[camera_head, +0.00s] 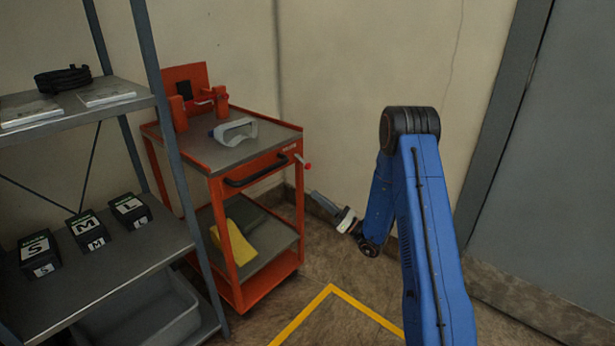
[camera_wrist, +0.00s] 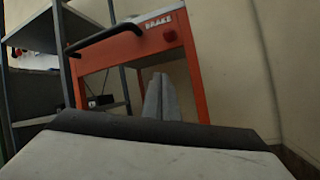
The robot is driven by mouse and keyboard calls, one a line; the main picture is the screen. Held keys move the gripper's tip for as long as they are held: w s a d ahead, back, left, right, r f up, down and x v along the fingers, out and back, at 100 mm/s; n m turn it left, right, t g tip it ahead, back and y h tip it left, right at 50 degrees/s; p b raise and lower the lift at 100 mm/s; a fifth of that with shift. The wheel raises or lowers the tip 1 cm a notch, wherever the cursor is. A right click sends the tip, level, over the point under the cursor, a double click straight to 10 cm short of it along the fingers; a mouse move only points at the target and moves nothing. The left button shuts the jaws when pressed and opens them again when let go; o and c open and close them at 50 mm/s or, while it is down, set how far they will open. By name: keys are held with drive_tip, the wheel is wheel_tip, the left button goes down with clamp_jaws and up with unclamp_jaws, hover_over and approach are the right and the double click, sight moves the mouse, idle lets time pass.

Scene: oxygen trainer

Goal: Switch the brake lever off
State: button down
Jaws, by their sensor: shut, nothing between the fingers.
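The brake lever (camera_head: 307,166) is a small lever with a red ball knob at the right front corner of the orange cart (camera_head: 228,230). In the wrist view, its red knob (camera_wrist: 170,36) shows just below the white BRAKE label (camera_wrist: 158,21) on the cart's top rail. My gripper (camera_head: 313,195) is below and slightly right of the knob, apart from it. In the wrist view, my gripper's fingers (camera_wrist: 161,90) are together with nothing between them, pointing toward the cart below the label. The knob's facing shows, but the lever's exact angle is hard to tell.
The cart has a black handle (camera_head: 256,172) on its front. A grey shelf unit (camera_head: 130,260) stands left. The floor to the right is clear.

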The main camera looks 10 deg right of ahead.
sight(303, 161)
drive_tip(key=shift+w+d+f, duration=0.2)
drive_tip(key=shift+d+f, duration=0.05)
drive_tip(key=shift+d, duration=0.05)
drive_tip(key=shift+a, duration=0.1)
drive_tip(key=w+a+r, duration=0.3)
drive_tip(key=w+r, duration=0.2)
drive_tip(key=r, duration=0.2)
drive_tip(key=shift+a, duration=0.15)
idle(0.5)
drive_tip(key=shift+r, duration=0.1)
drive_tip(key=shift+r+h, duration=0.1)
drive_tip(key=shift+h, duration=0.2)
drive_tip(key=shift+s+r+m, duration=0.1)
drive_tip(key=shift+m, duration=0.2)
